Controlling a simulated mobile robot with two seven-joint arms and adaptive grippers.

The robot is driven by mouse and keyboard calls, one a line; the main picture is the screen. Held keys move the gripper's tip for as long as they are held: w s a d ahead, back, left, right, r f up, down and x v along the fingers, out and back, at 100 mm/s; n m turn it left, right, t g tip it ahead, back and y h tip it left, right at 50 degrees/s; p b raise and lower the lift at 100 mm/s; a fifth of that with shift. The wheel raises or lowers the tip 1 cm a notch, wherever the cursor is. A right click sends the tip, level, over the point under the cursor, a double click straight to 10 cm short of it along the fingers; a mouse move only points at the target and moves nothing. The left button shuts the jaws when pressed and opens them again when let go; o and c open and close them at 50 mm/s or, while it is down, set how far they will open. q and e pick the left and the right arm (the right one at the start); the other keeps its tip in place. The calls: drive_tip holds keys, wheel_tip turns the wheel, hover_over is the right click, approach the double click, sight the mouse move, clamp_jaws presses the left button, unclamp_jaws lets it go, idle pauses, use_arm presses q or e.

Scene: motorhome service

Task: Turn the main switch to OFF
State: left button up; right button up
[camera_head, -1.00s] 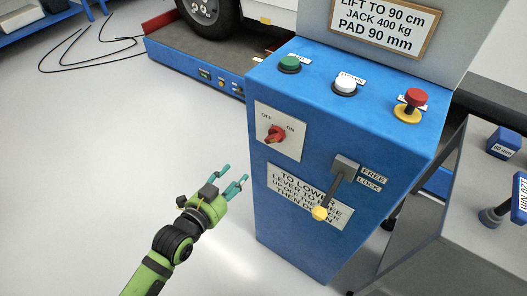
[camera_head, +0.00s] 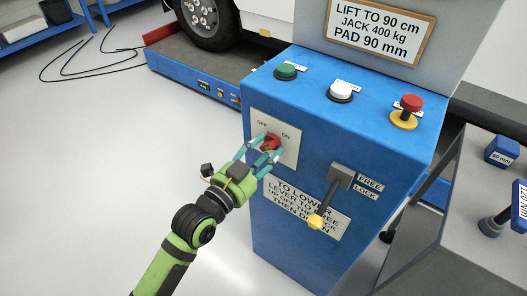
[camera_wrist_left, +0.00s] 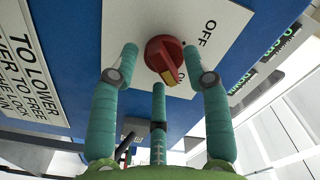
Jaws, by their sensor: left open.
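The main switch (camera_head: 271,141) is a red rotary knob on a white plate (camera_head: 289,151) marked OFF at left and ON at right, on the front of the blue console. In the left wrist view, the knob (camera_wrist_left: 163,52) has a yellow mark pointing down, away from the OFF lettering and toward the ON side. The ON lettering is mostly hidden there. My left gripper (camera_head: 266,147) is open at the switch, its teal fingers around the knob; I cannot tell whether they touch it. My right gripper is not in view.
A lever with a yellow tip (camera_head: 315,222) juts from the console, right of my left gripper. Green (camera_head: 286,71), white (camera_head: 341,90) and red (camera_head: 411,102) buttons stand on the console's top (camera_head: 310,62).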

use_arm(q)
clamp_jaws()
drive_tip(key=shift+r+n+p, duration=0.1)
drive_tip(key=shift+n+p, duration=0.4)
drive_tip(key=shift+p, duration=0.05)
drive_tip(key=shift+r+n+p, duration=0.1)
drive_tip(key=shift+n+p, duration=0.85)
drive_tip(key=shift+n, duration=0.15)
drive_tip(key=shift+n+p, duration=0.35)
drive_tip(key=shift+n, duration=0.05)
drive_tip(key=shift+n+p, duration=0.6)
drive_tip(key=shift+n, duration=0.4)
drive_tip(key=shift+n+p, duration=0.5)
drive_tip(key=shift+n, duration=0.4)
drive_tip(key=n+p, duration=0.1)
drive_tip(key=n, duration=0.1)
drive_tip(key=shift+s+r+n, duration=0.1)
drive_tip(key=shift+n, duration=0.3)
drive_tip(key=n+p, duration=0.1)
drive_tip(key=n, duration=0.2)
drive_tip(key=shift+n+p, duration=0.5)
drive_tip(key=shift+n, duration=1.6)
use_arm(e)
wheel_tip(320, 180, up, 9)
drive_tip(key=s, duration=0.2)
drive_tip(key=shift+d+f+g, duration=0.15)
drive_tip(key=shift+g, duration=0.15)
